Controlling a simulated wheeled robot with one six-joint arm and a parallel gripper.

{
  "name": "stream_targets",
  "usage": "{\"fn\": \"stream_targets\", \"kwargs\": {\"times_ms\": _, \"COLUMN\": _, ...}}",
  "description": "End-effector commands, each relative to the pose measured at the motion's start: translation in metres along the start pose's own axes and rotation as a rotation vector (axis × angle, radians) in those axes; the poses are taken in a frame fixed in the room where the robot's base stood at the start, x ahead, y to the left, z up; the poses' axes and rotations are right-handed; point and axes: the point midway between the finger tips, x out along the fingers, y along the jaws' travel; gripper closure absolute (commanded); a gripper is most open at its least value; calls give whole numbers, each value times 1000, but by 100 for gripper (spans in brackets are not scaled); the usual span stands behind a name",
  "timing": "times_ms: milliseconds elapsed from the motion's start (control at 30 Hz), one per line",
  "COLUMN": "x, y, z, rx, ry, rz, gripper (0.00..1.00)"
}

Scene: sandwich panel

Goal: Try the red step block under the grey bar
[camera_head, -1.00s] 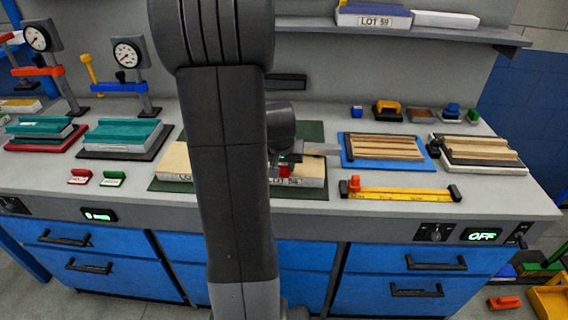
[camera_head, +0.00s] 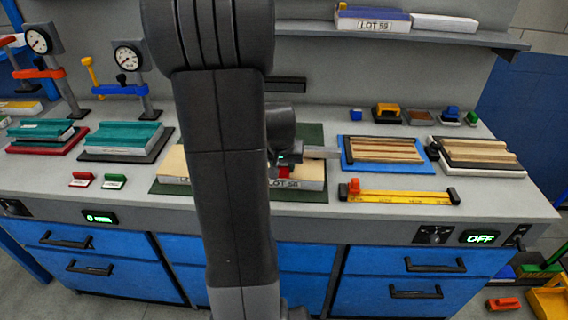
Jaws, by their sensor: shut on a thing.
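A small red block (camera_head: 284,172), which looks like the red step block, shows at my gripper (camera_head: 284,164) over the front right part of the panel. My gripper is shut on it, but the fingers are small and partly hidden behind my arm. The grey bar (camera_head: 322,152) sticks out to the right of my gripper, over the panel's right end. I cannot tell whether the red block touches the bar or the panel.
A blue tray (camera_head: 345,164) with wooden strips lies right of the mat. A yellow ruler (camera_head: 405,196) with a red slider lies in front of it. Red (camera_head: 81,179) and green (camera_head: 114,181) stamp-like blocks stand left. Dial gauge stands (camera_head: 131,62) are at the back left.

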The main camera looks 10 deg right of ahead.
Motion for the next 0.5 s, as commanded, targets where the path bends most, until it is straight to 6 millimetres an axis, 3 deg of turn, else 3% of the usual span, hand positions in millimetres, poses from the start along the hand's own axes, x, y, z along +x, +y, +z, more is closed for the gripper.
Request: {"fn": "stream_targets", "kwargs": {"times_ms": 500, "x": -32, "y": 0, "z": -14, "rx": 0, "ry": 2, "rz": 0, "gripper": 87}}
